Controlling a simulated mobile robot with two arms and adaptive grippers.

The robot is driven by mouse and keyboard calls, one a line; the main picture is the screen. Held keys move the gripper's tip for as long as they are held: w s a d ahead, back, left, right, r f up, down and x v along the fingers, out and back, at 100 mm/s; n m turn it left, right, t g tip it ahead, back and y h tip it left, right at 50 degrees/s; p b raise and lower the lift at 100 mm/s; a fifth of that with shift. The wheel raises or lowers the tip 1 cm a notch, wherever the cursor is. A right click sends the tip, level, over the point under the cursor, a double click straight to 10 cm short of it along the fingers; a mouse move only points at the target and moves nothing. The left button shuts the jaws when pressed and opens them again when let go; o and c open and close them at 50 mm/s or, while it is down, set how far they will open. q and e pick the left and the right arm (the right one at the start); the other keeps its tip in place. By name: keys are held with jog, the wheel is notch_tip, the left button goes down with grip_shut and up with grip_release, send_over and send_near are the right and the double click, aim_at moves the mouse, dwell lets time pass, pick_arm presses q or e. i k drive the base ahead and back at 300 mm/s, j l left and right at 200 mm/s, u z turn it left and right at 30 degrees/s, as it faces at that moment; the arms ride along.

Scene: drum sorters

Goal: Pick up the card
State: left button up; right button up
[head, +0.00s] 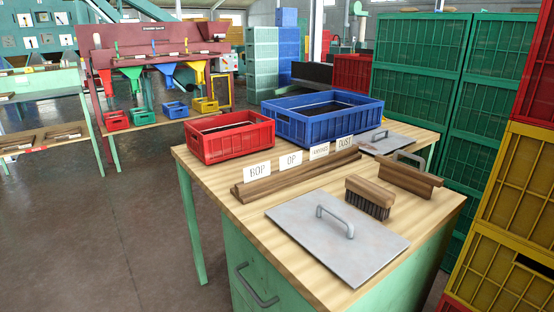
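Several small white cards stand upright in a slotted wooden rail (300,178) on the wood-topped table (225,190). From left to right they are a card reading BOP (257,171), a card reading OP (291,159), a card with small lettering that I cannot read surely (319,151), and a card reading DUST (344,143). Neither of my grippers shows in the head view.
A red crate (232,150) and a blue crate (330,131) stand behind the rail. A metal plate with a handle (335,245), a brush (370,197) and a wooden block (408,180) lie in front and to the right. Green crates (415,95) are stacked behind; open floor lies left.

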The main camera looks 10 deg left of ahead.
aim_at(293, 159)
jog(key=i+j+z, duration=0.2)
jog(key=j, duration=0.2)
jog(key=i+j+z, duration=0.1)
jog(key=j+z, duration=0.15)
jog(key=j, duration=0.15)
jog(key=i+j+z, duration=0.2)
jog(key=j, duration=0.2)
jog(key=j+z, duration=0.25)
jog(key=j, duration=0.2)
jog(key=k, duration=0.05)
